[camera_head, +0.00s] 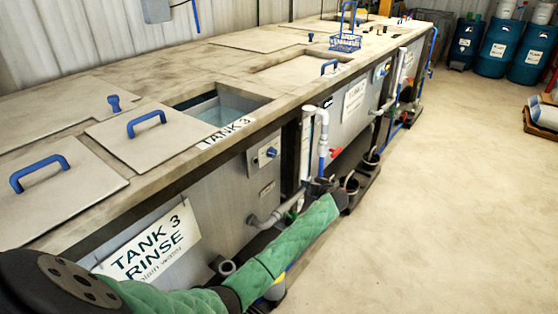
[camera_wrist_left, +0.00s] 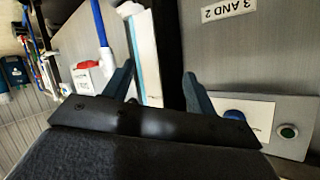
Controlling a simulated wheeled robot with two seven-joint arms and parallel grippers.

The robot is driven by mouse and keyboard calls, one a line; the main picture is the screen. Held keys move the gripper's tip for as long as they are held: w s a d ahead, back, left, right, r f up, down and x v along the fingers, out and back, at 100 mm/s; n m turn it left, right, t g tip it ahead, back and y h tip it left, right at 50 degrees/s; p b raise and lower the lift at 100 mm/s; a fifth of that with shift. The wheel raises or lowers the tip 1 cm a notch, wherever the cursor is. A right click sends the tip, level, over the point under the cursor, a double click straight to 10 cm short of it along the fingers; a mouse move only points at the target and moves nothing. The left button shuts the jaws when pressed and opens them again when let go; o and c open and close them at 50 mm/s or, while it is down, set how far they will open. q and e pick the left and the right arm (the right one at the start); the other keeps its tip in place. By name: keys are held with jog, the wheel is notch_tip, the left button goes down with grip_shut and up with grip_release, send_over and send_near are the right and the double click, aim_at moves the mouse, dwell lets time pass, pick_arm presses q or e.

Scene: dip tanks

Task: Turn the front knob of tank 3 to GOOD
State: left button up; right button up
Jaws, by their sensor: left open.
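The tank 3 front knob (camera_head: 271,152) is a small blue knob on a pale plate on the tank's front wall. In the left wrist view a blue knob (camera_wrist_left: 234,114) shows low on the right, partly behind my gripper, with a green round button (camera_wrist_left: 287,132) beside it. My left gripper (camera_head: 322,186) is right of and below the tank 3 knob, in front of the pipes; its fingers are too dark to make out there. In the left wrist view the gripper (camera_wrist_left: 159,72) is open, with nothing held between the fingers. The knob's setting marks cannot be read. My right gripper is out of view.
White pipes (camera_head: 318,130) with a red valve handle (camera_head: 336,152) stand near my left gripper. A "TANK 3 RINSE" sign (camera_head: 150,245) hangs on the front wall. Tank 3's top opening (camera_head: 222,108) shows water. Black buckets (camera_head: 370,157) stand beyond.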

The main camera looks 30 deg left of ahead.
pick_arm(q)
jog(key=s+a+r+n+g+y, duration=0.1)
jog(key=a+r+n+g+y, duration=0.1)
jog(key=a+r+n+y, duration=0.4)
jog(key=n+g+y, duration=0.1)
jog(key=n+g, duration=0.3)
jog(key=n, duration=0.9)
send_near(275, 155)
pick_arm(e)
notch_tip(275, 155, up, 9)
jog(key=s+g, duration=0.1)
pick_arm(q)
jog(key=a+p, duration=0.1)
jog(key=a, duration=0.1)
jog(key=a+p, duration=0.1)
jog(key=a, duration=0.4)
jog(key=shift+w+a+r+p, duration=0.15)
jog(key=shift+w+r+p, duration=0.05)
jog(key=shift+w+p, duration=0.2)
jog(key=shift+a+f, duration=0.1)
jog(key=shift+a, duration=0.2)
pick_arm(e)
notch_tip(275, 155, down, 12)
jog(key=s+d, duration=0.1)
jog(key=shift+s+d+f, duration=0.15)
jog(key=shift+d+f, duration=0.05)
pick_arm(q)
jog(key=c, duration=1)
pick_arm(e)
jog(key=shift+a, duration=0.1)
